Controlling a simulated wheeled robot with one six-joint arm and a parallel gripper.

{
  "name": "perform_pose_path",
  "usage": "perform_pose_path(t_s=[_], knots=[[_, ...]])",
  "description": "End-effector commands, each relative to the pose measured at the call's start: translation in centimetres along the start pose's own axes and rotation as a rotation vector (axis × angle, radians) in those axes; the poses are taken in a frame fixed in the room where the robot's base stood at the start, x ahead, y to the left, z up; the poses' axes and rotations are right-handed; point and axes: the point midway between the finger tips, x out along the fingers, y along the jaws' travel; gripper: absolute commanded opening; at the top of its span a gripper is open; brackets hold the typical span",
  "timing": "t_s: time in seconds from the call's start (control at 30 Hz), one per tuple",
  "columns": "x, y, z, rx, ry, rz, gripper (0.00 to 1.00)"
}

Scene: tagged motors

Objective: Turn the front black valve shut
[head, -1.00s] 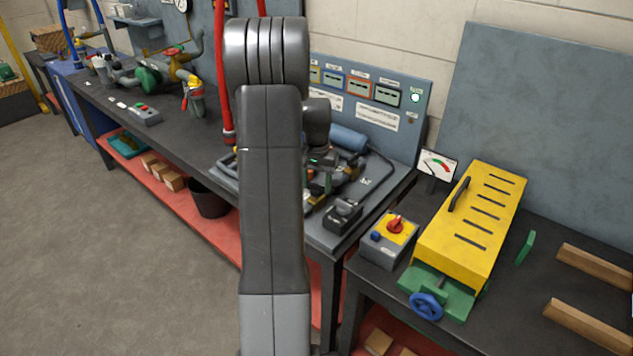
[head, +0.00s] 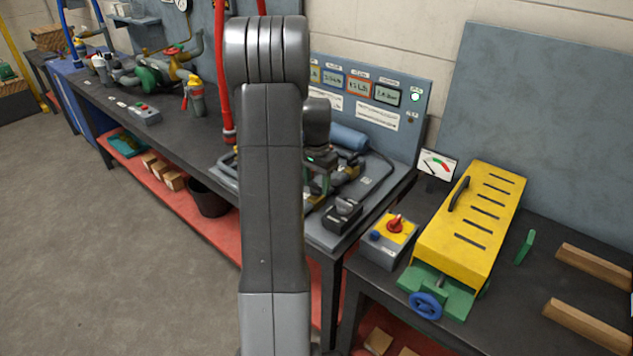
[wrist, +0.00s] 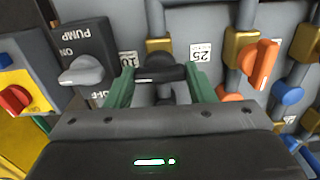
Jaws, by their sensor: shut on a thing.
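The black valve handle (wrist: 160,73) lies between the two green fingers of my gripper (wrist: 160,88) in the wrist view. My gripper is shut on it, with a finger at each end. The handle lies crosswise to the pipe (wrist: 158,25) that it sits on. In the head view my gripper (head: 318,180) is at the pipe board on the bench, partly behind my own arm. The black handle cannot be made out there.
In the wrist view an orange valve handle (wrist: 262,65) and a blue one (wrist: 288,92) are to the right. A pump switch box (wrist: 85,50) and a red knob (wrist: 14,98) are to the left. A label reading 25 (wrist: 200,52) sits behind the gripper.

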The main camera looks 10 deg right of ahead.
Motion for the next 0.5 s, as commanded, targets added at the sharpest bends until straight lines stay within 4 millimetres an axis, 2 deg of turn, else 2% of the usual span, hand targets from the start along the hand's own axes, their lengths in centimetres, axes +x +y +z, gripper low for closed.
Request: perform_pose_path(t_s=[0.17, 0.2, 0.3, 0.5], knots=[[-0.10, -0.03, -0.08, 0.000, 0.003, -0.001, 0.26], [-0.10, -0.03, -0.08, 0.000, 0.003, -0.001, 0.51], [-0.09, -0.03, -0.07, -0.001, 0.002, -0.001, 0.71], [-0.04, -0.01, -0.04, -0.001, 0.001, -0.001, 0.71]])
